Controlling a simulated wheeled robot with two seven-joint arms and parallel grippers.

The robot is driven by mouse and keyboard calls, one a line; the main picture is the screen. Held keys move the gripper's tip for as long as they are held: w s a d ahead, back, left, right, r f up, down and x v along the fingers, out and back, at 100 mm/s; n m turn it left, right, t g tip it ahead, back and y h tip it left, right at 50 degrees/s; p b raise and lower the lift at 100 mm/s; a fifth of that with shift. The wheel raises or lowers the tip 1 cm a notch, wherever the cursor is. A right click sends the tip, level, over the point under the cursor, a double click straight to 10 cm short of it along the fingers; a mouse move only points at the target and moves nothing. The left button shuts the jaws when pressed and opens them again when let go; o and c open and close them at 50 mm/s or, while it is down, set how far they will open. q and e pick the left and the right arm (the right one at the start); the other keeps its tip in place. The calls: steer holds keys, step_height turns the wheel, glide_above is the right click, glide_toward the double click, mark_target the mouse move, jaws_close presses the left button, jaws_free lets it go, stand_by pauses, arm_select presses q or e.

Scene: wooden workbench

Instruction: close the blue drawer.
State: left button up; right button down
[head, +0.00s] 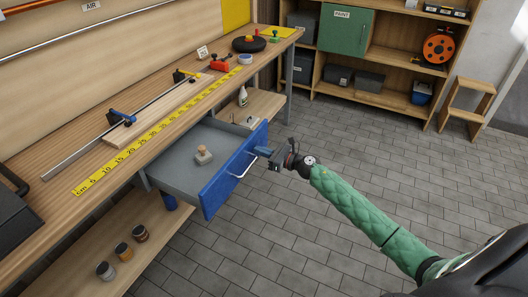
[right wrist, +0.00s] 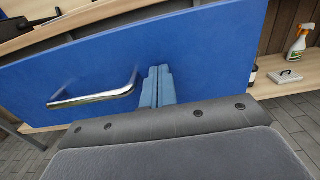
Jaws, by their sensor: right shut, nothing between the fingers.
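The blue drawer (head: 236,170) hangs under the workbench and is pulled out, its grey inside showing in the head view. A small wooden-handled object (head: 203,153) stands inside it. The drawer's blue front also fills much of the right wrist view (right wrist: 210,60), with its silver bar handle (right wrist: 95,92) left of the fingers. My right gripper (head: 262,152) is shut and empty, its fingertips at the outer face of the front, beside the handle. In the right wrist view the closed fingers (right wrist: 157,87) point at the blue face; whether they touch cannot be told. My left gripper is not in view.
The workbench top (head: 150,110) holds a yellow ruler (head: 160,128), clamps and a metal bar. Jars (head: 123,251) stand on the lower shelf. A spray bottle (right wrist: 297,45) stands on a shelf right of the drawer. The tiled floor before the drawer is clear apart from my arm.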

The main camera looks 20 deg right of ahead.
steer(key=b+x, duration=0.2)
steer(key=x, duration=1.3)
steer(key=shift+b, duration=0.4)
steer(key=b, duration=0.2)
glide_above(208, 143)
steer(key=shift+s+d, duration=0.35)
steer(key=shift+s, duration=0.05)
steer(key=shift+w+a+b, duration=0.25)
steer(key=shift+w+b, duration=0.05)
steer(key=shift+w, duration=0.1)
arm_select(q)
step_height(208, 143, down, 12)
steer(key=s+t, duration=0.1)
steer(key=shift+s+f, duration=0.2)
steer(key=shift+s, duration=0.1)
arm_select(e)
steer(key=shift+r, duration=0.2)
steer(key=shift+w+r, duration=0.1)
steer(key=shift+r, duration=0.05)
